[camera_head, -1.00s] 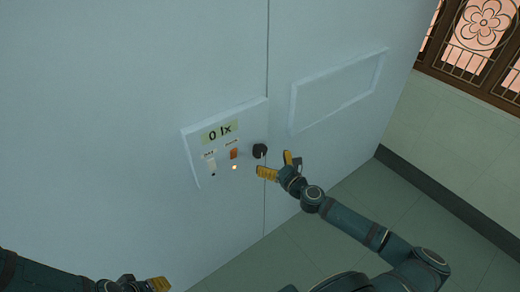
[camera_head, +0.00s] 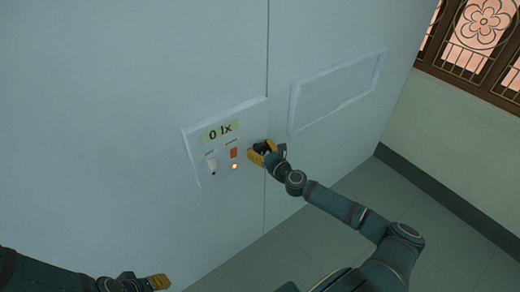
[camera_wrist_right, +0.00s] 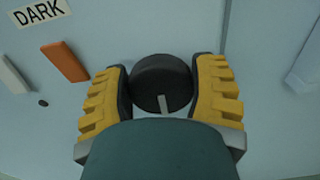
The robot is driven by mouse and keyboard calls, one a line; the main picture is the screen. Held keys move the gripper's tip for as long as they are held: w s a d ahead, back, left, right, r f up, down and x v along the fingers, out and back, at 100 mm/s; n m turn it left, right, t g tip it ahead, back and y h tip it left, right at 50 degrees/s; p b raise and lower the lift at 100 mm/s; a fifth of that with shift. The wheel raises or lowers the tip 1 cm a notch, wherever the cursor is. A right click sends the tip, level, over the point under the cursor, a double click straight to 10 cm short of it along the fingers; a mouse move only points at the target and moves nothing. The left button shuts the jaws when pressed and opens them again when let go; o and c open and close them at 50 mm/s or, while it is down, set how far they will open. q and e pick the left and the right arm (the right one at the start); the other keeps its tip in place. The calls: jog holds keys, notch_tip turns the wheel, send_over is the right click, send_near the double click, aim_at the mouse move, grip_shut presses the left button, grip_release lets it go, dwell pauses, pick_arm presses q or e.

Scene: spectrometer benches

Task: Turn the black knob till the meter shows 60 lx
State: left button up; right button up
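The black knob (camera_wrist_right: 161,82) is round, with a pale pointer mark at its lower edge in the right wrist view. My right gripper (camera_head: 263,150) is at it, one yellow finger on each side. The right wrist view shows both dark pads of this gripper (camera_wrist_right: 161,92) close against the knob's sides, closed to about its width. In the head view the fingers mostly hide the knob. The meter (camera_head: 220,130) reads 0 lx. My left gripper (camera_head: 150,283) is at the bottom left, far from the panel; its opening is unclear.
The white panel (camera_head: 196,171) also carries an orange switch (camera_head: 234,153), a white switch (camera_head: 212,166) and a lit lamp (camera_head: 235,167). A DARK label (camera_wrist_right: 39,13) shows in the wrist view. A raised rectangular frame (camera_head: 294,108) is on the cabinet wall to the right.

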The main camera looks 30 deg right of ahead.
pick_arm(q)
jog(key=shift+f, duration=0.1)
pick_arm(e)
jog(key=shift+c, duration=0.2)
jog(key=shift+f+n+b, duration=0.15)
jog(key=shift+n+b, duration=0.85)
jog(key=shift+b, duration=0.05)
jog(key=shift+a+n+b, duration=0.15)
jog(key=shift+n+b, duration=1)
jog(key=shift+n, duration=0.05)
jog(key=n+b, duration=0.3)
jog(key=n, duration=0.2)
jog(key=shift+a+f+n+b, duration=0.1)
jog(key=shift+a+n+b, duration=0.05)
jog(key=shift+n+b, duration=0.2)
jog(key=n+b, duration=0.2)
jog(key=n, duration=0.2)
jog(key=shift+f, duration=0.1)
jog(key=n+b, duration=0.2)
jog(key=n, duration=0.2)
jog(key=shift+n, duration=0.35)
pick_arm(q)
notch_tip(320, 180, down, 14)
jog(key=s+b, duration=0.1)
jog(key=shift+s+d+r+g, duration=0.2)
jog(key=shift+s+d+g, duration=0.05)
jog(key=shift+s+g, duration=0.05)
pick_arm(e)
jog(key=shift+f+n, duration=0.1)
jog(key=shift+n, duration=1.8)
